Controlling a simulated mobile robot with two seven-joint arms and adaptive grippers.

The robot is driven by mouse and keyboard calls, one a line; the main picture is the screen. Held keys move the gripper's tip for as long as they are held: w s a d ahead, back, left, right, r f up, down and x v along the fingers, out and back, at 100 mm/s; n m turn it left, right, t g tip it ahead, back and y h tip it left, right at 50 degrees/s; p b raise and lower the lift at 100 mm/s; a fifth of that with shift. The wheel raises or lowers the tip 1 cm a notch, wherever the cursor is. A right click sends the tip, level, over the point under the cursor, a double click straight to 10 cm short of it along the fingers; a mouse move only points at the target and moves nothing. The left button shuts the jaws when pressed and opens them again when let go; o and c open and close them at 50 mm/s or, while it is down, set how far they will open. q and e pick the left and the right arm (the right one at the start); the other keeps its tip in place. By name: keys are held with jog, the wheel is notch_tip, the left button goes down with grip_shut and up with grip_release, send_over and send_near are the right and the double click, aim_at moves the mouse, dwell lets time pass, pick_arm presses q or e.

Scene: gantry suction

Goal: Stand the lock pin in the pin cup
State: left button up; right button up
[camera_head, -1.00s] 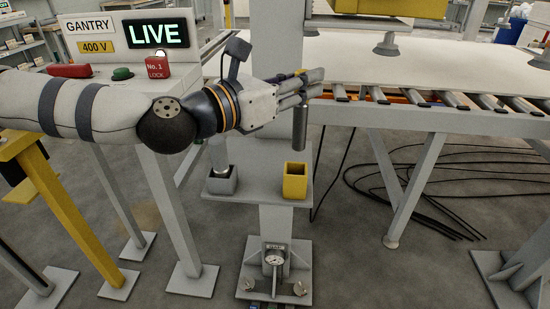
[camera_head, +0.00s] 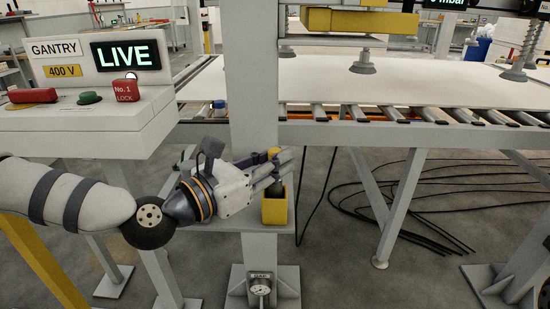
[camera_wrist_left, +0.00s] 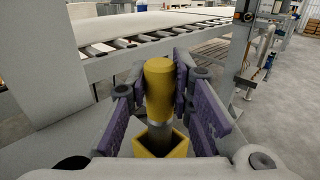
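The lock pin has a yellow cap (camera_head: 273,153) and a dark grey shaft. It is upright, and its shaft runs down into the mouth of the yellow pin cup (camera_head: 275,212); the lower end is hidden by the cup walls. In the left wrist view, the purple-padded fingers (camera_wrist_left: 160,85) lie on both sides of the yellow cap (camera_wrist_left: 159,78), with the cup (camera_wrist_left: 172,150) below. My right gripper is not in view.
The cup stands on a small grey shelf (camera_head: 225,226) on the gantry post (camera_head: 252,90). A control box (camera_head: 95,75) reading LIVE is at the left, with a red No. 1 lock (camera_head: 125,91). A roller conveyor (camera_head: 400,113) runs behind. Black cables lie on the floor.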

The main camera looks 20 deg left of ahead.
pick_arm(q)
jog(key=o, duration=0.3)
jog(key=shift+o, duration=0.2)
